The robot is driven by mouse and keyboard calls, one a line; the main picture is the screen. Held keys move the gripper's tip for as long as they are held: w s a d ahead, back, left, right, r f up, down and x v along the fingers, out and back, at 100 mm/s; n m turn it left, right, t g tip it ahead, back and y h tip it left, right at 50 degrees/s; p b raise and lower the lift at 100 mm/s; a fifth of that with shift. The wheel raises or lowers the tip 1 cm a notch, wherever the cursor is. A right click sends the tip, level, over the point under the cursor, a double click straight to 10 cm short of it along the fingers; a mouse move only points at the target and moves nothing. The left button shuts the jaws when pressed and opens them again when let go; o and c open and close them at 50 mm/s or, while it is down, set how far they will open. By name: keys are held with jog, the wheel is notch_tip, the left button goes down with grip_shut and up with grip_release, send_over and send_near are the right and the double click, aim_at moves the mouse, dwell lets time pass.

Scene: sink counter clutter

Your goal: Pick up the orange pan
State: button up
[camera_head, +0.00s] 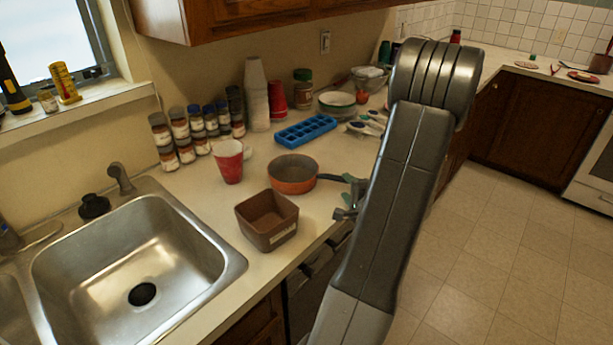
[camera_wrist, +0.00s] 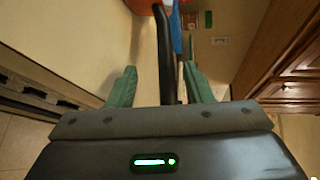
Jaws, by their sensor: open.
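The orange pan (camera_head: 292,187) sits upright on the counter with a grey inside, and its dark handle points right toward my gripper (camera_head: 350,197). In the wrist view, a bit of the orange pan (camera_wrist: 143,5) shows at the top edge. Its black handle (camera_wrist: 163,45) runs down between the two green fingers of my gripper (camera_wrist: 160,70). The fingers are open, with gaps on both sides of the handle. My gripper is at the counter's front edge. The arm hides part of it in the head view.
A brown square container (camera_head: 268,228) stands in front of the pan. A red cup (camera_head: 229,168) is to its left and a blue ice tray (camera_head: 305,131) behind it. Spice jars (camera_head: 197,128) line the wall. The sink (camera_head: 135,262) is at left.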

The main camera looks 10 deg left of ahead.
aim_at(341, 180)
jog(key=x, duration=0.1)
jog(key=p+x, duration=0.2)
jog(key=x, duration=0.1)
jog(key=shift+a+r, duration=0.25)
jog(key=shift+r, duration=0.2)
jog(key=shift+w+a+f+p, duration=0.25)
jog(key=shift+w+p, duration=0.1)
jog(key=shift+w, duration=0.2)
jog(key=shift+c, duration=0.3)
grip_shut()
